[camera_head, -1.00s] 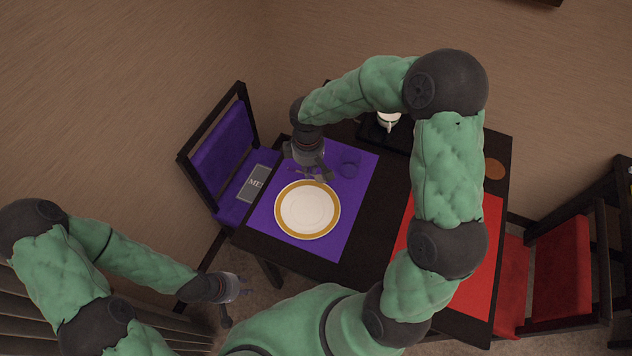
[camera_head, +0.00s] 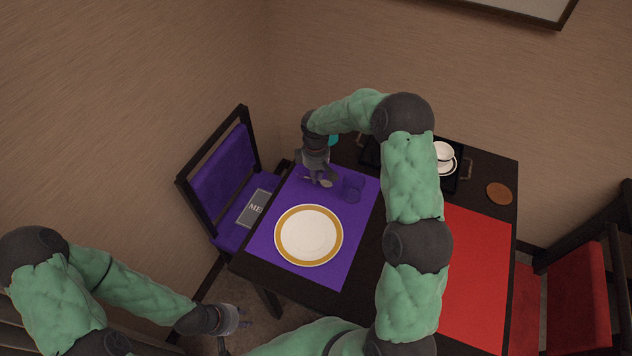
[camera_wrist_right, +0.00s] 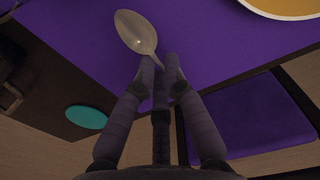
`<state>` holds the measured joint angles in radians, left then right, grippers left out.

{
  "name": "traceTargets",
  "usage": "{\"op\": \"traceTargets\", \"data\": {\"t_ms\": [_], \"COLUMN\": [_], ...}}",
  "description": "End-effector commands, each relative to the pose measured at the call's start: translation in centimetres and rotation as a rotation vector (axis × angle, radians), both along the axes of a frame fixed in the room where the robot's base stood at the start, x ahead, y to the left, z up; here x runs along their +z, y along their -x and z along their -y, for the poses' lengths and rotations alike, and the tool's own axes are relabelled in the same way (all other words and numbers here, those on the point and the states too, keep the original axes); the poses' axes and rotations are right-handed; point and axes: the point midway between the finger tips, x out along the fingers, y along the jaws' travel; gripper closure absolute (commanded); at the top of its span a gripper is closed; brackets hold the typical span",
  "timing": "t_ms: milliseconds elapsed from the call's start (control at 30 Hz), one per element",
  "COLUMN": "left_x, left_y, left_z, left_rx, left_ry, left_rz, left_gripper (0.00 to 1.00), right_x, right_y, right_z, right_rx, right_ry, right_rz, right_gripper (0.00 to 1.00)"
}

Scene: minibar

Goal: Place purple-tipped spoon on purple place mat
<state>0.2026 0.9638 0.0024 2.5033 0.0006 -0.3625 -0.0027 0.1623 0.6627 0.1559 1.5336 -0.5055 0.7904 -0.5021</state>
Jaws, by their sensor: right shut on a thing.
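A spoon (camera_wrist_right: 135,32) shows its pale bowl in the right wrist view, and its bowl (camera_head: 326,184) shows small in the head view. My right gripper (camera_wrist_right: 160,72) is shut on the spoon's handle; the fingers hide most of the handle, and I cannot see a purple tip. In the head view my right gripper (camera_head: 319,178) is over the far part of the purple place mat (camera_head: 345,248). I cannot tell whether the spoon touches the mat. My left gripper (camera_head: 237,328) is open and empty, low at the left, away from the table.
A gold-rimmed white plate (camera_head: 308,235) lies on the purple mat. A purple glass (camera_head: 353,188) stands right of my right gripper. A teal disc (camera_wrist_right: 86,117) lies beyond the mat. A dark tray with a cup (camera_head: 444,152), a brown coaster (camera_head: 499,193) and a red mat (camera_head: 475,270) are further right.

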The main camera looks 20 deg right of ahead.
Motion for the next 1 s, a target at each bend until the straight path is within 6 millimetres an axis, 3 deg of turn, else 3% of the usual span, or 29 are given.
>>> {"op": "traceTargets", "data": {"t_ms": [233, 667, 700, 767, 1000], "left_x": [-1.5, -1.7, -1.6, -1.6, -1.6], "left_y": [0.0, 0.0, 0.0, 0.0, 0.0], "left_z": [0.0, 0.0, 0.0, 0.0, 0.0], "left_rx": [0.000, 0.000, 0.000, 0.000, 0.000], "left_ry": [0.000, 0.000, 0.000, 0.000, 0.000], "left_rz": [0.000, 0.000, 0.000, 0.000, 0.000], "left_gripper": [0.69, 0.69, 0.69, 0.69, 0.69], "right_x": [-3.3, -3.8, -3.7, -3.7, -3.6], "right_y": [-0.2, -0.2, -0.2, -0.2, -0.2], "right_z": [0.1, 0.1, 0.1, 0.1, 0.1], "right_rx": [-0.001, 0.000, 0.000, 0.000, 0.000], "right_ry": [0.000, 0.000, 0.000, 0.000, 0.000], "right_rz": [-0.001, 0.000, 0.000, 0.000, 0.000], "right_gripper": [1.00, 1.00, 0.77, 0.65, 0.65]}}
